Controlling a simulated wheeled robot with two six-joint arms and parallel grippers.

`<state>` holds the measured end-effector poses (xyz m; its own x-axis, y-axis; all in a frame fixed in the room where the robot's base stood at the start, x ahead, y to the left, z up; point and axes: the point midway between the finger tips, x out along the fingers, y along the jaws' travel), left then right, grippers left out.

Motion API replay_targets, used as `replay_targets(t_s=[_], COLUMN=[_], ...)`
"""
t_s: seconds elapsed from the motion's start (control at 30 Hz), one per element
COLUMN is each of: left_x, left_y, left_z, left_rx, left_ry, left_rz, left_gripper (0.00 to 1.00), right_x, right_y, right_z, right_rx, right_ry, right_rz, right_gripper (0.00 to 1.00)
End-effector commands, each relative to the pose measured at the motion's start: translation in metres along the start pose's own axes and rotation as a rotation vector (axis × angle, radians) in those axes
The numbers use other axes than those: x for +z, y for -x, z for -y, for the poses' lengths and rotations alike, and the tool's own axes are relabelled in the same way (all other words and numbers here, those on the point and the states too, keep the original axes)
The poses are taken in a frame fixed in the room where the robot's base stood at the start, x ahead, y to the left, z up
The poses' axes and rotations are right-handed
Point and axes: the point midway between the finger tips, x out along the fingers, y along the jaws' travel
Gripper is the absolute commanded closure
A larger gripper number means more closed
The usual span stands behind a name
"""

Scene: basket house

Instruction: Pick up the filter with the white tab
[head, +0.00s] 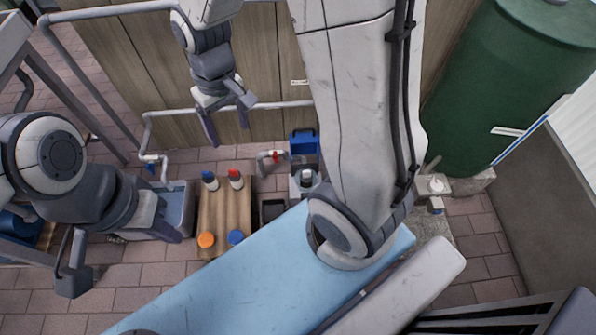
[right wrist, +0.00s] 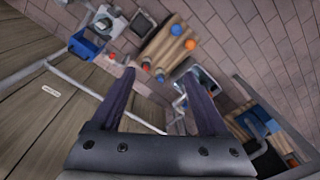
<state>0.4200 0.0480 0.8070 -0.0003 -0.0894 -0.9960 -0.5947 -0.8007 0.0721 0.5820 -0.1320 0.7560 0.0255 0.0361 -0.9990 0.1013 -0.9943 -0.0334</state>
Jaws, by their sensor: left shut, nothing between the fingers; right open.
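I cannot make out which item is the filter with the white tab. Small round-topped items stand on a wooden stand (head: 223,212): a blue-topped one (head: 209,179) and a red-topped one (head: 236,178) at the back, an orange one (head: 206,239) and a blue one (head: 235,237) at the front. My right gripper (head: 226,130) is open and empty, above and behind the stand; its spread fingers also show in the right wrist view (right wrist: 160,105).
A grey basin (head: 178,203) stands left of the stand. A blue container (head: 304,142) and a grey unit (head: 305,182) stand to its right. Grey pipes (head: 185,111) run along the wooden wall behind. A green barrel (head: 510,80) is at the right. The floor is brick.

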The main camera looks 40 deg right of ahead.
Motion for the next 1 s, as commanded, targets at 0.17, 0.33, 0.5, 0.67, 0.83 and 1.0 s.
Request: replay_targets(t_s=[0.17, 0.33, 0.5, 0.67, 0.83, 1.0], left_x=[0.004, 0.008, 0.011, 0.013, 0.014, 0.014], left_y=[-0.084, -0.144, -0.202, -0.243, -0.264, -0.273], left_z=[0.006, 0.01, 0.015, 0.018, 0.019, 0.02], left_rx=[0.0, 0.0, 0.0, 0.0, 0.0, 0.0], left_ry=[0.0, 0.0, 0.0, 0.0, 0.0, 0.0], left_rz=[0.0, 0.0, 0.0, 0.0, 0.0, 0.0], left_gripper=[1.0, 1.0, 1.0, 1.0, 1.0, 1.0], right_x=[-0.024, -0.035, -0.033, -0.021, -0.011, -0.007], right_y=[-0.111, -0.2, -0.29, -0.357, -0.395, -0.411], right_z=[-0.062, -0.124, -0.188, -0.237, -0.267, -0.275], right_rx=[0.014, 0.024, 0.032, 0.038, 0.041, 0.042], right_ry=[-0.165, -0.312, -0.456, -0.565, -0.633, -0.652], right_rz=[0.007, 0.011, 0.015, 0.017, 0.017, 0.018], right_gripper=[0.22, 0.22, 0.22, 0.22, 0.22, 0.22])
